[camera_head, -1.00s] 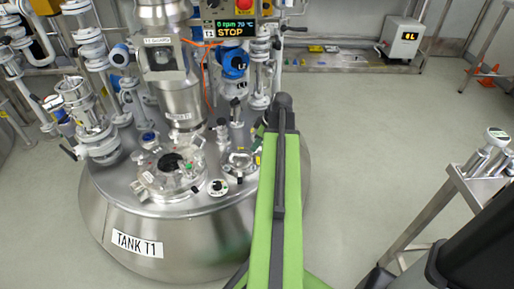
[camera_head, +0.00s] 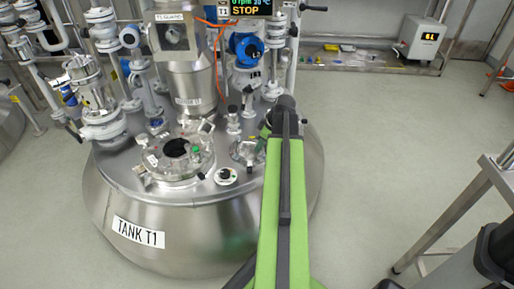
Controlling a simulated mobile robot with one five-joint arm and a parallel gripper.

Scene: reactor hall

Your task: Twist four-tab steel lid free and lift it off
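The steel tank marked TANK T1 (camera_head: 180,222) stands in front of me. On its top, a small round steel fitting (camera_head: 247,151) with projecting parts lies just left of my arm's end; it may be the four-tab lid, but it is too small to be sure. A larger round port (camera_head: 177,157) with clamps around its rim and a dark centre is further left. My green arm reaches up the picture over the tank's right side. My gripper (camera_head: 265,131) is near the small fitting, partly hidden by the arm; its fingers and any contact cannot be made out.
A white-topped dark knob (camera_head: 226,176) sits between the two ports. A blue instrument (camera_head: 246,48) and a steel column (camera_head: 195,85) rise behind them. White valves and pipes (camera_head: 98,110) crowd the left. A steel table (camera_head: 495,170) stands at right; floor between is clear.

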